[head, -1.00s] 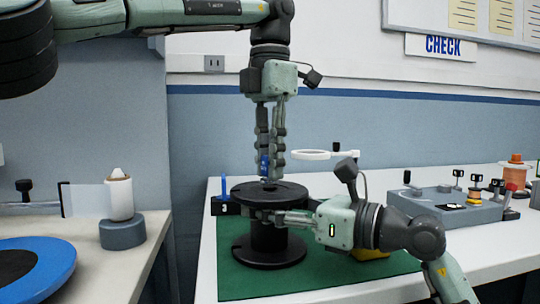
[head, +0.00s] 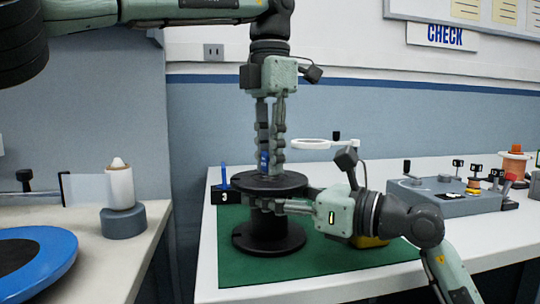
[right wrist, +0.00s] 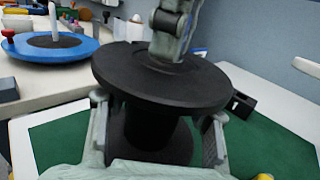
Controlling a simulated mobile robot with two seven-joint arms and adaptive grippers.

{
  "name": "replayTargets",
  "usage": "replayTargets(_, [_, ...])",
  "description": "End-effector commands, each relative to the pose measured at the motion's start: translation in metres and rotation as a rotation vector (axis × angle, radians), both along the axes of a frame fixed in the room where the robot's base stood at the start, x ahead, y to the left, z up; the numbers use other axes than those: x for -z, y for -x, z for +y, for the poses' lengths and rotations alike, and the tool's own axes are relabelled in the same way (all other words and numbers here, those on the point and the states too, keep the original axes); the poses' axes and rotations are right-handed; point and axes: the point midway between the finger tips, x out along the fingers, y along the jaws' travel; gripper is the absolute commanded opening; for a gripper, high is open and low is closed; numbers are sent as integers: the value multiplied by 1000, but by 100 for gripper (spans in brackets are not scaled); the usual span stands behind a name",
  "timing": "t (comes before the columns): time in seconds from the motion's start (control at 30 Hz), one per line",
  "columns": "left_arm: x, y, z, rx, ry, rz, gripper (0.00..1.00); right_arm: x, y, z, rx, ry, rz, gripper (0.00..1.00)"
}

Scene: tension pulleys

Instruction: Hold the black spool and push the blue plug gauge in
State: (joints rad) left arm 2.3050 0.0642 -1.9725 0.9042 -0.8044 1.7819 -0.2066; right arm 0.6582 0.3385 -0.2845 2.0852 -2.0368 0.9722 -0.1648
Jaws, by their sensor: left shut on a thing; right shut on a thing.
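The black spool (head: 270,235) stands upright on the green mat (head: 228,278). My right gripper (head: 262,205) is shut on the spool's core, just under the top flange; in the right wrist view its fingers sit on both sides of the core (right wrist: 150,128). My left gripper (head: 270,160) points straight down over the centre of the top flange and is shut on the blue plug gauge (head: 264,160). Only a bit of the gauge shows between the fingers. Its lower end is at the flange's middle; I cannot tell how deep it sits.
A black block marked 3 (head: 228,196) with a blue pin stands behind the spool at left. A magnifier ring (head: 311,144) is behind. A grey fixture box (head: 440,195) and a copper spool (head: 513,164) stand at right. A blue disc (head: 50,255) lies on the left bench.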

Motion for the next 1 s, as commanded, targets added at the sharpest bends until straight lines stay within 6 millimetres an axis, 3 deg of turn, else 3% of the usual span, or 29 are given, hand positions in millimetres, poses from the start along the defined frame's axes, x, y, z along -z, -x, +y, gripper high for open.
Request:
replayTargets(0.03, [6, 1, 0, 2, -7, 11, 22, -1, 1, 0, -2, -2, -2, 16])
replayTargets(0.2, [6, 1, 0, 2, -7, 9, 42, -1, 1, 0, -2, -2, -2, 16])
replayTargets(0.57, [2, 0, 0, 1, -4, 5, 42, -1, 1, 0, -1, -2, -2, 16])
replayTargets(1.0, [-56, 0, -1, -1, -6, 5, 42, -1, 0, 0, 0, -2, -1, 16])
